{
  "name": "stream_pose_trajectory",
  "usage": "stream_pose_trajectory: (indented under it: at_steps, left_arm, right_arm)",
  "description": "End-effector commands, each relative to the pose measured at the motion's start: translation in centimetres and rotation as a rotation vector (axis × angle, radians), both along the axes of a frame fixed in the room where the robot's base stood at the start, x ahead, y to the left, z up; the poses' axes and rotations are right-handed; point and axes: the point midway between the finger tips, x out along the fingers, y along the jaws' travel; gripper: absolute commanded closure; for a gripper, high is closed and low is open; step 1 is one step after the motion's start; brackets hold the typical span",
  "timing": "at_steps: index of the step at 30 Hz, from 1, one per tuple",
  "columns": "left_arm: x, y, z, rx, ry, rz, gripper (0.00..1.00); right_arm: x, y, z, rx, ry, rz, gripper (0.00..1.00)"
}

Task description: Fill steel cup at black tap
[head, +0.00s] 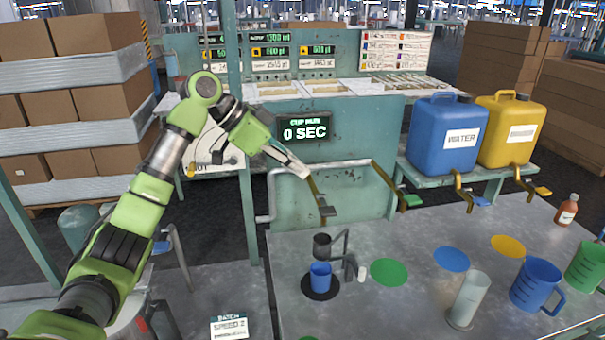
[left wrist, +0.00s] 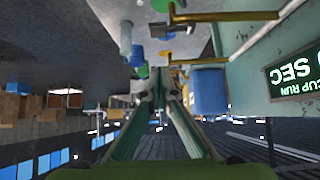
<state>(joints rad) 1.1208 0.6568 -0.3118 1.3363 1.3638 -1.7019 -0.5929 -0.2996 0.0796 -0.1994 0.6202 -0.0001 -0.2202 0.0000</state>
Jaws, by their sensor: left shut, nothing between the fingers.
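The black tap (head: 323,206) is a brass pipe with a dark grey lever, on the left end of the row of taps. My left gripper (head: 303,172) is shut and empty, just above and left of this tap, apart from it as far as I can tell. In the left wrist view its fingers (left wrist: 160,84) come together with nothing between them. My right gripper is not in view.
Green (head: 410,200), blue (head: 480,201) and yellow (head: 541,191) tap levers run to the right. A pale cylinder (head: 467,300), blue jug (head: 535,284) and green jug (head: 587,266) stand at the right. A pipe rail (head: 320,167) and display (head: 304,129) are behind the gripper.

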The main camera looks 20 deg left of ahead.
Motion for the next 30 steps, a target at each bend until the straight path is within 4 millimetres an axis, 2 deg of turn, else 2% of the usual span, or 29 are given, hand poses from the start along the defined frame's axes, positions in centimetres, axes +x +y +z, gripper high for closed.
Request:
stream_pose_trajectory:
  at_steps: [11, 15, 19, 30]
  left_arm:
    - [3.1, -4.8, -5.4, 0.000, 0.004, -0.002, 1.00]
    - [3.0, -4.6, -7.7, 0.001, 0.005, 0.001, 1.00]
    - [3.0, -4.6, -8.9, 0.001, 0.002, 0.000, 1.00]
    - [3.1, -4.6, -9.6, 0.001, 0.001, 0.000, 1.00]
  right_arm:
    - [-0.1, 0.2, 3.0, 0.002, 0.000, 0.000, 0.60]
    - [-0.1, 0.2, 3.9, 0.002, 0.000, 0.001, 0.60]
    - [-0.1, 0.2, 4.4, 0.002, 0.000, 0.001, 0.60]
    - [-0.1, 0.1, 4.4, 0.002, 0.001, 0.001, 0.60]
